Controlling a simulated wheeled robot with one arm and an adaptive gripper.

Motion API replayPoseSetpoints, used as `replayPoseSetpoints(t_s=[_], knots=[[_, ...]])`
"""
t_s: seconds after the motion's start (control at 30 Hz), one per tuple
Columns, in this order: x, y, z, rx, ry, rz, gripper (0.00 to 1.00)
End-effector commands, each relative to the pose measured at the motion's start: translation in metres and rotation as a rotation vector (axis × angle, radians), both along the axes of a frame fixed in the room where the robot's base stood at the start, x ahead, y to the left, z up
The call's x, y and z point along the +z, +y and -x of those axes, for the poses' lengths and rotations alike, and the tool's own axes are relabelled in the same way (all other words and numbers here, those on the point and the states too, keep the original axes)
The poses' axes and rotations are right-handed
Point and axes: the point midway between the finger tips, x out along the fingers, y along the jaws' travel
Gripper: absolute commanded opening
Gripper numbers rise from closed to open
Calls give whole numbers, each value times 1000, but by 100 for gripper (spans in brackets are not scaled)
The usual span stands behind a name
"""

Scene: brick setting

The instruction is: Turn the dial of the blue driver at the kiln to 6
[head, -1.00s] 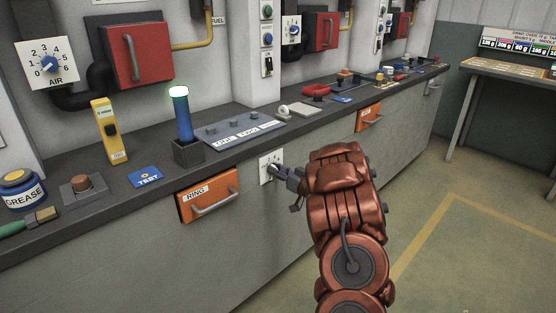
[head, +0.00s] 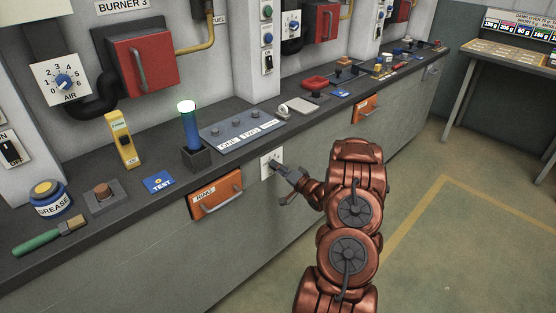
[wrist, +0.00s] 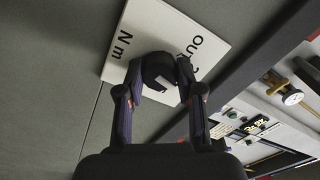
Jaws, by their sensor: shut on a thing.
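My gripper (head: 278,167) is at a small white plate (head: 267,158) on the front of the bench. In the wrist view, my gripper (wrist: 159,80) is shut on a dark round dial (wrist: 157,68), one finger on each side. The white plate (wrist: 146,24) behind it shows "N m" and part of "OUT". The fingers cover much of the dial's scale, and I cannot read its setting. The blue driver (head: 190,132) stands upright in a dark holder (head: 197,158) on the bench, above and left of the plate. Its top glows greenish white.
An orange drawer (head: 216,194) with a handle is left of the plate. A grey panel (head: 240,130) with labels lies on the bench above. An AIR dial (head: 64,82) is on the wall at left. Open floor (head: 450,250) lies right of my arm.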

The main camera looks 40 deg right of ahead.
Motion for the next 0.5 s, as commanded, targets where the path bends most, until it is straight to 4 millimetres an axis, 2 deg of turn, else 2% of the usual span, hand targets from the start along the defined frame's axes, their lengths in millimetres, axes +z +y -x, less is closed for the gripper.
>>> replayPoseSetpoints(t_s=[0.03, 0.5], knots=[[5, 0, 0, -1, 0, -47, 1], [1, 0, 0, -2, -10, -484, 1]])
